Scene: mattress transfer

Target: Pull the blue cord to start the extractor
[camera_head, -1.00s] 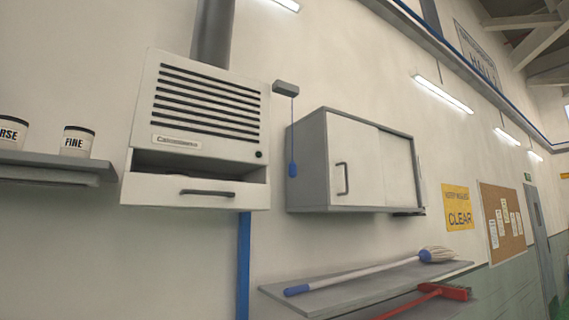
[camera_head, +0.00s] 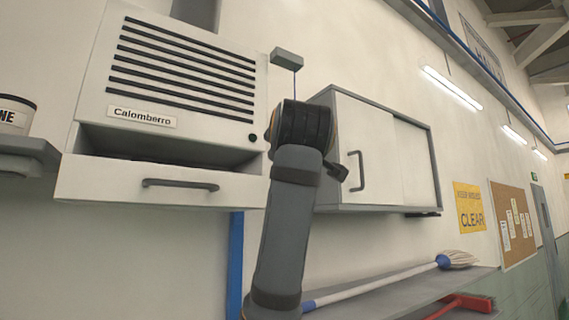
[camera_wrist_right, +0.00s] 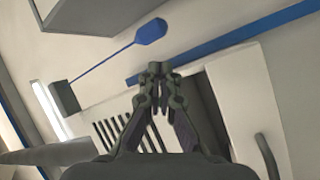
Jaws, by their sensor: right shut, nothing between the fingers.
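The blue cord (camera_head: 295,84) hangs from a small grey box (camera_head: 287,58) on the wall, right of the white extractor (camera_head: 185,80). Its lower part is hidden behind my right arm in the head view. In the right wrist view, the cord (camera_wrist_right: 110,58) runs from the grey box (camera_wrist_right: 63,97) to a blue pull handle (camera_wrist_right: 152,31). My right gripper (camera_wrist_right: 158,68) is shut and empty, its fingertips apart from the handle in the picture. My left gripper is not in view.
A grey-framed wall cabinet (camera_head: 400,160) stands just right of my arm. The extractor has an open slot above a drawer front (camera_head: 110,185). A shelf below holds a mop (camera_head: 400,272); a red broom (camera_head: 462,303) is beneath. A blue strip (camera_head: 236,265) runs down the wall.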

